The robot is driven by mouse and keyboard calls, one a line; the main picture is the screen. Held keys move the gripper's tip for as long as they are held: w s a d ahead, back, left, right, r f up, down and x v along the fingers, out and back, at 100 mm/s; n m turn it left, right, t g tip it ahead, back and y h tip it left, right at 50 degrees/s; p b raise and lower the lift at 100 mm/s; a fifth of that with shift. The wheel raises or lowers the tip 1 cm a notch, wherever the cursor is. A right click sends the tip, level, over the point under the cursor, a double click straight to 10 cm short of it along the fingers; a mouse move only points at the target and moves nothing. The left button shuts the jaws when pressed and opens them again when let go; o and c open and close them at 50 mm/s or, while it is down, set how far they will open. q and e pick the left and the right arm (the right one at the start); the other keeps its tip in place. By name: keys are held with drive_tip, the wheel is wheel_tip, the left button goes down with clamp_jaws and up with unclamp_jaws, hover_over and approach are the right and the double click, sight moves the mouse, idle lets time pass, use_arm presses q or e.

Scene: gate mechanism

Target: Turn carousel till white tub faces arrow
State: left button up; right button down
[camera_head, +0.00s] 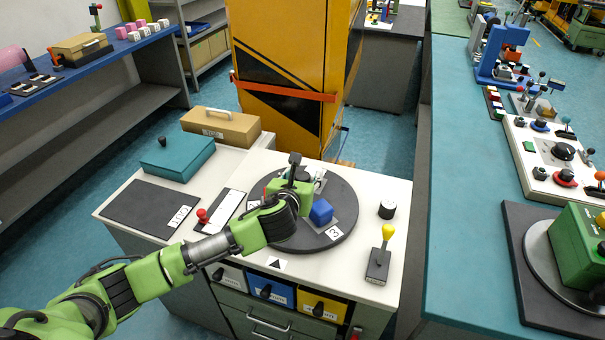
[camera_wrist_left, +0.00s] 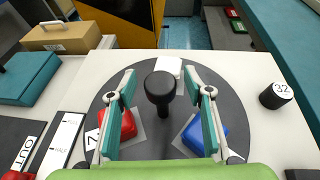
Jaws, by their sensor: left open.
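The carousel is a dark round disc (camera_head: 335,238) on a white cabinet top; its rim also shows in the wrist view (camera_wrist_left: 236,110). A blue tub (camera_head: 321,211) sits at its front right, beside a label reading 3. In the wrist view a red tub (camera_wrist_left: 128,124) is at the left and the white tub (camera_wrist_left: 170,66) at the far side. A black arrow mark (camera_head: 277,264) is on the cabinet's front edge. My left gripper (camera_wrist_left: 163,84) is open over the disc, its fingers on either side of a black centre knob (camera_wrist_left: 160,90), with visible gaps. My right gripper is not in view.
A yellow-knobbed lever (camera_head: 388,232) and a black cylinder (camera_head: 387,210) stand right of the disc. A red-knobbed slider (camera_head: 203,215), a teal box (camera_head: 178,157) and a tan case (camera_head: 221,126) are to the left. Labelled drawers are below the front edge.

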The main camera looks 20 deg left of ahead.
use_arm(q)
drive_tip(key=shift+w+f, duration=0.2)
drive_tip(key=shift+w, duration=0.25)
clamp_jaws()
